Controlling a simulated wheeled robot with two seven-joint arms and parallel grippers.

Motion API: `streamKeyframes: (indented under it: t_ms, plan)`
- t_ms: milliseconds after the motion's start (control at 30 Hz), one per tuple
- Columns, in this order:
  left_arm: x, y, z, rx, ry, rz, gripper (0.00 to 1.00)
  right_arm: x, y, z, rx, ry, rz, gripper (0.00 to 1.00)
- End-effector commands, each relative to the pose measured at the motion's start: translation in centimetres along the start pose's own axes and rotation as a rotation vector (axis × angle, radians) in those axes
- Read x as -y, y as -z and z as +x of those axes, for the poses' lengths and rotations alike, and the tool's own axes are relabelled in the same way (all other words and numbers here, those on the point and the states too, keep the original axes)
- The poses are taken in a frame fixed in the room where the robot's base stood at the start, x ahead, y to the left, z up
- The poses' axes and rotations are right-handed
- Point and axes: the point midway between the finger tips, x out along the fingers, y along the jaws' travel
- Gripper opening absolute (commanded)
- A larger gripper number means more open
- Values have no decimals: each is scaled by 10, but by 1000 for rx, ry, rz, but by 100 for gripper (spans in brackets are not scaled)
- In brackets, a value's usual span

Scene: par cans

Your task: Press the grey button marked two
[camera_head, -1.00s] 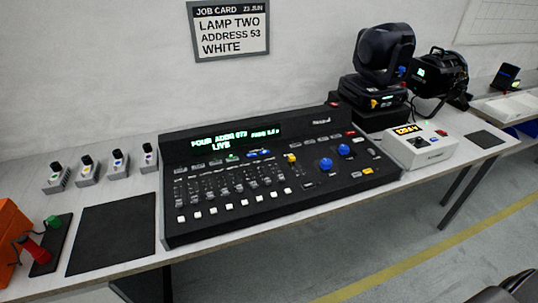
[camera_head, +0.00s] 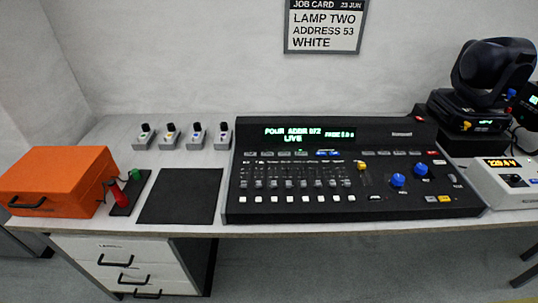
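A black lighting console (camera_head: 290,211) lies on the long table, with a lit green display (camera_head: 310,134) along its raised back. Its front carries a row of white buttons (camera_head: 291,198), small sliders above them, two blue knobs (camera_head: 398,180) and a yellow knob (camera_head: 361,166). The markings on the buttons are too small to read, so I cannot tell which is marked two. Neither of my grippers is in view.
An orange case (camera_head: 60,180) stands at the left, next to a red and a green handle. A black mat (camera_head: 180,196) lies bare left of the console. Several small grey boxes (camera_head: 170,139) stand behind it. A moving-head lamp (camera_head: 492,70) and a white box (camera_head: 510,185) are at the right.

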Motion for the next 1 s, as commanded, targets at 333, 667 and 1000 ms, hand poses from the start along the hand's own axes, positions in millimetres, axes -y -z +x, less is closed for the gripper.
streamKeyframes:
  t_ms: [333, 667, 1000]
  plan:
    - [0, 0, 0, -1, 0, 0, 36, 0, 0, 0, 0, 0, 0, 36]
    - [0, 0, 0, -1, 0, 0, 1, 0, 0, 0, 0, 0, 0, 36]
    - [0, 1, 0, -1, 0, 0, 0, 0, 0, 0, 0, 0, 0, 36]
